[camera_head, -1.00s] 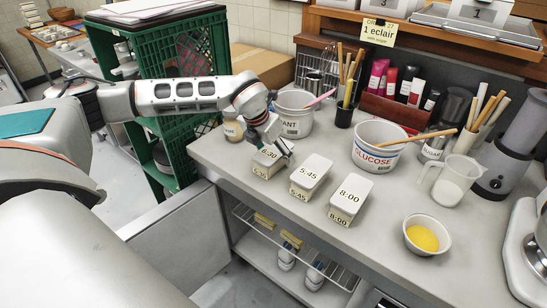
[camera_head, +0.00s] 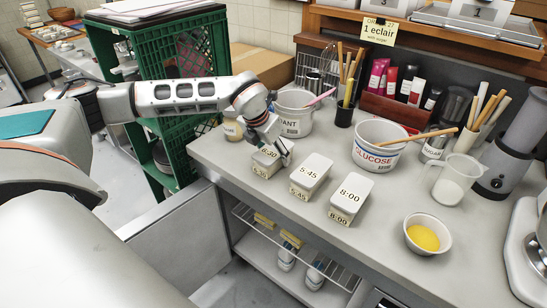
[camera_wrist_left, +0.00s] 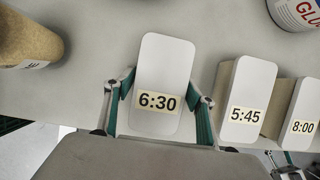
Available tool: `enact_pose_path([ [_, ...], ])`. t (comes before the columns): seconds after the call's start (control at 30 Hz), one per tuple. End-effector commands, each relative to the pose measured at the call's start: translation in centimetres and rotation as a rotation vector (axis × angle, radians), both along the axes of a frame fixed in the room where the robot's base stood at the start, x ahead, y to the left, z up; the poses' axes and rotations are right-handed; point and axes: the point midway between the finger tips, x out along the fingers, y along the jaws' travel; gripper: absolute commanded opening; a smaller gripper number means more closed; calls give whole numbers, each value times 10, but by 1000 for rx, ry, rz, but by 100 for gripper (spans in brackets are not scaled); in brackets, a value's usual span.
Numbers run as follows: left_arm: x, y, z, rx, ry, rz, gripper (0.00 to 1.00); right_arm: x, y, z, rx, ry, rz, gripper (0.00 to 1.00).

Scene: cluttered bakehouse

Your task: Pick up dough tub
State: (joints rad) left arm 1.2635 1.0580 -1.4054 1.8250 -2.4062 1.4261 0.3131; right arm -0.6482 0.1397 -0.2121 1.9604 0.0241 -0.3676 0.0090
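Three white-lidded dough tubs stand in a row on the counter: the 6:30 tub (camera_head: 266,160), the 5:45 tub (camera_head: 310,175) and the 8:00 tub (camera_head: 351,197). My left gripper (camera_head: 276,149) is at the 6:30 tub and hides part of it. In the left wrist view, the 6:30 tub (camera_wrist_left: 164,70) sits between the two green-padded fingers of my left gripper (camera_wrist_left: 162,88). The fingers are spread, one on each side, very close to its walls; contact is not clear. The tub rests on the counter.
The 5:45 tub (camera_wrist_left: 243,100) is close beside the right finger. A white bucket (camera_head: 294,118) and a small jar (camera_head: 232,130) stand behind the gripper. The glucose bucket (camera_head: 377,151) and a bowl of yellow contents (camera_head: 426,233) are farther right. A green crate (camera_head: 190,97) is left of the counter.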

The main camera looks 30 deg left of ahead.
Motion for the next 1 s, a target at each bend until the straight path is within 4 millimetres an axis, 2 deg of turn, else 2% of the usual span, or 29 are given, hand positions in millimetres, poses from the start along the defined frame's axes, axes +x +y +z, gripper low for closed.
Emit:
enact_pose_path([
  [0.03,0,0,0,0,0,0,37,0,0,1,0,-1,0,40],
  [0.1,0,0,0,0,0,0,19,1,0,1,1,-3,0,40],
  [0.43,0,0,2,0,-1,0,18,1,0,3,1,-4,0,40],
  [0.63,1,0,13,-1,-4,1,18,1,0,7,1,-4,0,40],
  [0.77,2,0,34,-1,-7,1,18,1,0,5,1,-3,0,40],
  [1.0,2,0,102,-1,-10,0,18,0,0,0,0,1,1,40],
])
